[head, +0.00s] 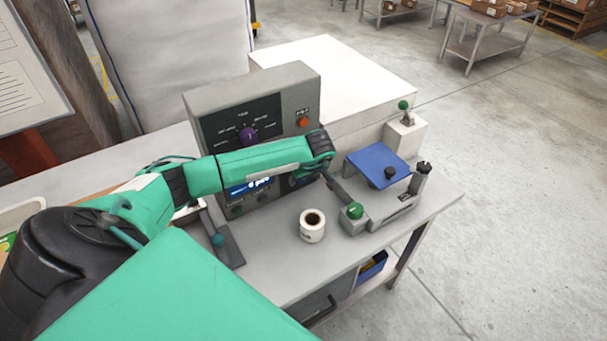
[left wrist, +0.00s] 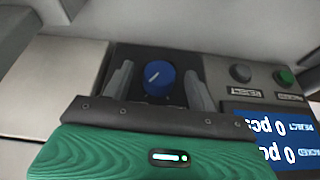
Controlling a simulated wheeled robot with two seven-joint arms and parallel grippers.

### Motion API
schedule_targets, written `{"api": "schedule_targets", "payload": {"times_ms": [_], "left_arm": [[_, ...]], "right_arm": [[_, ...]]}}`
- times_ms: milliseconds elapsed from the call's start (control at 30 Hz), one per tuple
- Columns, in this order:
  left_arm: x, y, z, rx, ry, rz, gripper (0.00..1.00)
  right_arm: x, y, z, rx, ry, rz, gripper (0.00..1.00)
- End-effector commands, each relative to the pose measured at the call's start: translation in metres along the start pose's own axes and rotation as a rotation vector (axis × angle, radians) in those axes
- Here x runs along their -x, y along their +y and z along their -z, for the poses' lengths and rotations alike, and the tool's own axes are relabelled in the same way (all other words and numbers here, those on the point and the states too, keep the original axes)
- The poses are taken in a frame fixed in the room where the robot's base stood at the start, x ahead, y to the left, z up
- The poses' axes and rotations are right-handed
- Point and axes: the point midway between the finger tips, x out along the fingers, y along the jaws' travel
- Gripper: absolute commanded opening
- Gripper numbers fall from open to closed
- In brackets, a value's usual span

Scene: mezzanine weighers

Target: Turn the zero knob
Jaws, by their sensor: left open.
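A blue knob (left wrist: 158,79) with a white pointer line sits on a dark panel in the left wrist view. My left gripper (left wrist: 160,88) is open, with one finger on each side of the knob; I cannot tell whether they touch it. In the head view my left gripper (head: 299,180) is at the lower right of the grey control box, and my arm largely hides that spot. A purple knob (head: 249,135) with labels around it is higher on the same box. I cannot read which knob is marked zero. My right gripper is out of view.
The control box (head: 194,104) has a red button (head: 303,122) and a lit display (left wrist: 268,138). The front right bench corner is clear.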

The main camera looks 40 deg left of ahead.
Motion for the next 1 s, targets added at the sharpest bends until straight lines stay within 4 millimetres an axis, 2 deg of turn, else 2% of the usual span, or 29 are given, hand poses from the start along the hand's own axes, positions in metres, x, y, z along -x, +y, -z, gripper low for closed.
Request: {"api": "schedule_targets", "payload": {"times_ms": [333,500,567,767,1000], "left_arm": [[-0.004,0.000,0.000,0.000,0.000,0.001,0.56],[-0.004,0.000,0.000,0.000,0.000,0.000,0.23],[-0.004,0.000,0.000,0.000,0.000,0.000,0.14],[-0.007,-0.001,0.000,0.011,0.004,-0.026,0.14],[-0.011,-0.004,-0.001,0.064,0.013,-0.155,0.14]], "right_arm": [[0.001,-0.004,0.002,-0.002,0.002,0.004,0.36],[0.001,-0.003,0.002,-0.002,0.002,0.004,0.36],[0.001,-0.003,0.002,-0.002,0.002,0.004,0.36],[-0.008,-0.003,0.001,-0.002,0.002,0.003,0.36],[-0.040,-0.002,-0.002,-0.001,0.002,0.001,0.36]]}}
